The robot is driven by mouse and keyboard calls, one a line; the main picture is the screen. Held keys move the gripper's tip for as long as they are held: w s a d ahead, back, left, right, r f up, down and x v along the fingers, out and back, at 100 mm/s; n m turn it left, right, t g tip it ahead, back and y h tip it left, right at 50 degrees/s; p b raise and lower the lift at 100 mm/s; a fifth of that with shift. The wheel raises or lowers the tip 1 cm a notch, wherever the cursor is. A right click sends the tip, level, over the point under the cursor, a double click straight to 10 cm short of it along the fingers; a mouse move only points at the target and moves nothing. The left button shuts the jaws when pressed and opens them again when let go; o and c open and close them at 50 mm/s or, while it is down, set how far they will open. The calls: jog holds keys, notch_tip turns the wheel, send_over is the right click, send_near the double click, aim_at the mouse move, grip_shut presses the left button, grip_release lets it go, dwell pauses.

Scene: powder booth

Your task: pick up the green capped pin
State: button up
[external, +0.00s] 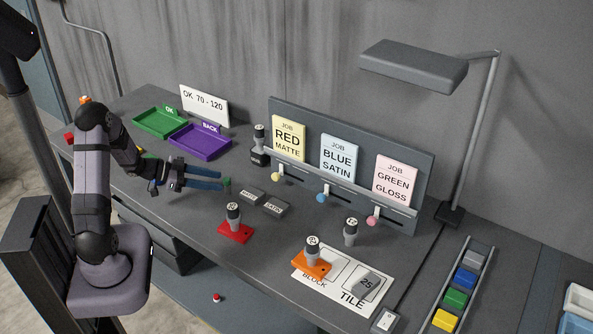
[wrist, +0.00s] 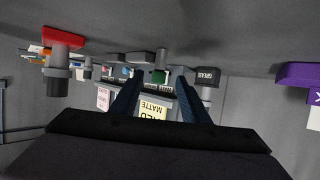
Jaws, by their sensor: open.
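Dark labelled blocks (external: 276,206) lie to the right of my gripper. A red plate with a grey-handled piece (external: 234,218) stands in front. A purple tray (external: 201,144) and green tray (external: 158,121) lie behind. A job-card rack (external: 350,160) stands at the back.

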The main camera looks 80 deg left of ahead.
aim_at(227, 182)
jog(key=shift+w, duration=0.35)
jog(key=shift+p+x, duration=0.65)
jog(key=shift+x, duration=1.6)
jog(key=shift+f, duration=0.1)
grip_shut()
